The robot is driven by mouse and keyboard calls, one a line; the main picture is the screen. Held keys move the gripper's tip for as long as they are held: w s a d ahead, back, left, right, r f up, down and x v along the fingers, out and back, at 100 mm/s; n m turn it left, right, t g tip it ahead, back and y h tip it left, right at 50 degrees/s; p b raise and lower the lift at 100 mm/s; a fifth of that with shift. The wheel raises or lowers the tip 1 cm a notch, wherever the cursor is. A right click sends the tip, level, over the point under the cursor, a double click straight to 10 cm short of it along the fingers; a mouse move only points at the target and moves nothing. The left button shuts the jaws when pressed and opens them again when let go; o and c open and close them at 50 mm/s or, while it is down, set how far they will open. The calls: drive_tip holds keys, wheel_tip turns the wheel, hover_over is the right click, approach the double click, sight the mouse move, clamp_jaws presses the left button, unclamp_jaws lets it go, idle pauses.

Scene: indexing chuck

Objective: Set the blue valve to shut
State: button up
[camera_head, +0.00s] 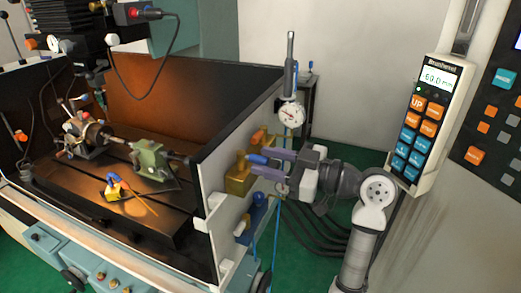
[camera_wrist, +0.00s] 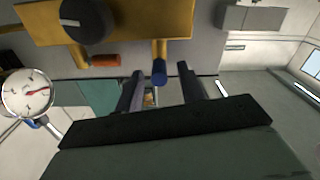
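The blue valve handle (camera_head: 257,158) sits on brass-yellow fittings at the outer side of the machine's white panel. In the wrist view the blue handle (camera_wrist: 159,72) is a short cylinder on the end of a yellow stem. My gripper (camera_head: 254,163) reaches in from the right at the fittings. In the wrist view my gripper (camera_wrist: 160,72) is open, its fingertips on either side of the blue handle with a gap on each side. The fingers hide part of the valve in the head view.
An orange handle (camera_wrist: 105,60) and a black knob (camera_wrist: 85,20) are on the same yellow body, left of the blue handle. A dial gauge (camera_head: 291,115) stands close above the gripper. A blue fixture (camera_head: 258,212) is below. A control pendant (camera_head: 426,120) hangs at right.

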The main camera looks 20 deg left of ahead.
drive_tip(key=shift+a, duration=1.1)
clamp_jaws()
